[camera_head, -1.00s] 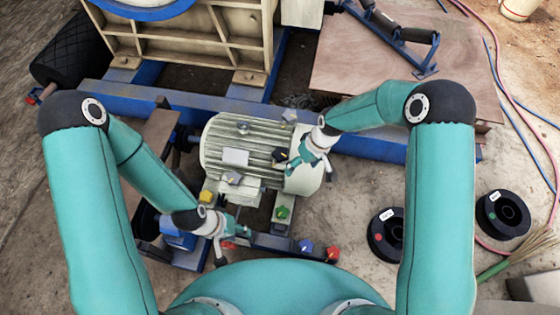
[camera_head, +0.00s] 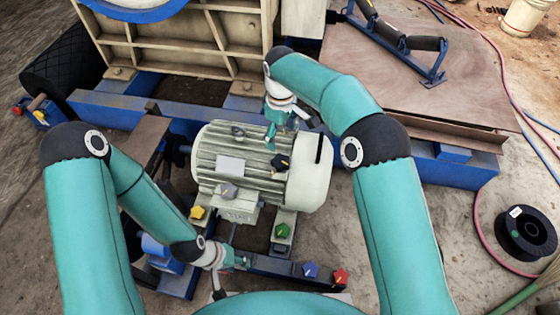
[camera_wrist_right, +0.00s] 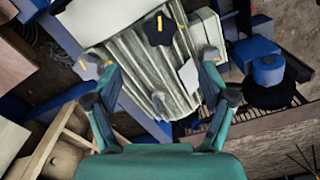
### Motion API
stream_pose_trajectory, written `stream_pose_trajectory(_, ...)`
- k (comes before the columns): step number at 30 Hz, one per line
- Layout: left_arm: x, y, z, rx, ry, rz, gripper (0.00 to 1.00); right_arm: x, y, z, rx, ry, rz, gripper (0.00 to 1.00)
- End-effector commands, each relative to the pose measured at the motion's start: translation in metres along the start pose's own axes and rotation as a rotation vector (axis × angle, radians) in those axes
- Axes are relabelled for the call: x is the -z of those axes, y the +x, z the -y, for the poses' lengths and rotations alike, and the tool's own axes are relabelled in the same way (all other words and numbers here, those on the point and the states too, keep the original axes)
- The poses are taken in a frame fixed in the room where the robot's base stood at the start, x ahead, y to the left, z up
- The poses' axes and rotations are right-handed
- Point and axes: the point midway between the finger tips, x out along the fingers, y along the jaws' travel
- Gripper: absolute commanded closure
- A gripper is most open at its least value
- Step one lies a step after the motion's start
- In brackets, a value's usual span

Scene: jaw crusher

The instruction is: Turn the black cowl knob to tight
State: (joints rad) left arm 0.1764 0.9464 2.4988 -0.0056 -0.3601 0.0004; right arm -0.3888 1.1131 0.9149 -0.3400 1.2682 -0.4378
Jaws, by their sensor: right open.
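The black knob (camera_head: 280,162) sits on the ribbed top of the pale motor (camera_head: 225,150), near its end cowl. In the right wrist view the black knob (camera_wrist_right: 160,30) has a yellow pointer mark, and it stands beyond my fingertips. My right gripper (camera_head: 277,138) is over the motor, on the far side of the black knob and apart from it. The right wrist view shows its fingers (camera_wrist_right: 158,66) spread with nothing between them. My left gripper (camera_head: 232,272) is low at the front, left of the blue knob, with its fingers apart and empty.
Grey knobs (camera_head: 228,190) also sit on the motor. Yellow (camera_head: 198,212), green (camera_head: 282,231), blue (camera_head: 311,270) and red (camera_head: 340,276) knobs are around its base. A blue frame rail (camera_head: 430,170) runs behind. A black spool (camera_head: 525,234) lies on the ground at right.

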Motion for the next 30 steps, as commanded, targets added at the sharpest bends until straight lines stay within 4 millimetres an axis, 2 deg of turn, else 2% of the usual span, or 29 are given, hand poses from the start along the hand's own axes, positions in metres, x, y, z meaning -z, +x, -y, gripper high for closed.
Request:
stream_pose_trajectory(1, 0.000, 0.006, 0.002, 0.000, 0.000, 0.000, 0.60, -0.001, 0.016, 0.000, 0.002, 0.000, 0.003, 0.18)
stream_pose_trajectory(6, 0.000, 0.016, 0.006, 0.000, 0.000, 0.000, 0.60, -0.001, 0.054, 0.000, 0.003, 0.001, 0.003, 0.18)
stream_pose_trajectory(15, 0.000, 0.028, 0.010, 0.000, 0.000, 0.000, 0.60, -0.001, 0.107, 0.000, 0.002, 0.002, 0.002, 0.18)
stream_pose_trajectory(21, 0.000, 0.030, 0.011, 0.000, 0.000, 0.000, 0.60, -0.001, 0.122, 0.000, 0.001, 0.002, 0.001, 0.18)
stream_pose_trajectory(30, 0.000, 0.030, 0.011, 0.000, 0.000, 0.000, 0.60, -0.001, 0.124, -0.001, 0.001, 0.003, 0.000, 0.18)
